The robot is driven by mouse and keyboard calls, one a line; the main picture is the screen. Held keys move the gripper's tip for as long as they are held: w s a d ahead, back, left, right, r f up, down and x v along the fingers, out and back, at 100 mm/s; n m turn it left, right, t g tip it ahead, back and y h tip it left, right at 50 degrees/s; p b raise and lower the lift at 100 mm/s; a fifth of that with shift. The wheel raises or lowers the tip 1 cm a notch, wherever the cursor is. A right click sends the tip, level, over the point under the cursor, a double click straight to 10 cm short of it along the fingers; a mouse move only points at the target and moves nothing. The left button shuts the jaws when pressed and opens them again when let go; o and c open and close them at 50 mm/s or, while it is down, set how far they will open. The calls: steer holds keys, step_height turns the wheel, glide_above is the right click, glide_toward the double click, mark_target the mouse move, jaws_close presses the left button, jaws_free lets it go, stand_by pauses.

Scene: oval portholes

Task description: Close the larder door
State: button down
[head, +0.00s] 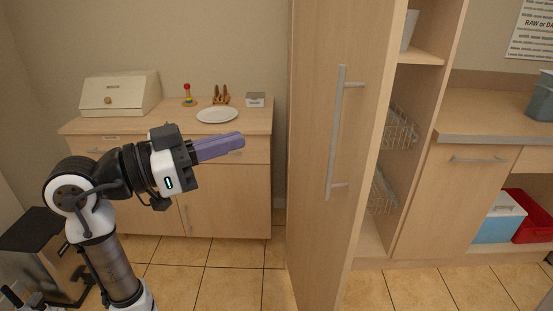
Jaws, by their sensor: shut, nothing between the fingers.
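The larder door (313,130) is a tall light-wood panel standing wide open in the middle of the head view. A long vertical metal bar handle (336,135) is on its face. Behind and to the right is the larder (417,150), its inside showing a shelf and wire baskets. My gripper (241,140) is to the left of the door, pointing right, with its purple fingers shut and empty. A gap shows between the fingertips and the door in the picture; the exact depth between them is hard to tell.
A low cabinet (230,178) behind my arm carries a bread box (120,93), a plate (217,115) and small items. A counter (490,130) is on the right, with a blue box (497,226) and red bin (530,218) low down. Tiled floor (225,284) shows left of the door.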

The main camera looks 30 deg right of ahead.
steer(key=s+f+m+g+y, duration=0.1)
steer(key=s, duration=0.1)
steer(key=p, duration=0.4)
glide_toward(332, 137)
steer(key=d, duration=0.5)
steer(key=shift+s+d, duration=0.25)
steer(key=shift+s, duration=0.05)
steer(key=shift+d, duration=0.65)
steer(key=shift+s, duration=0.1)
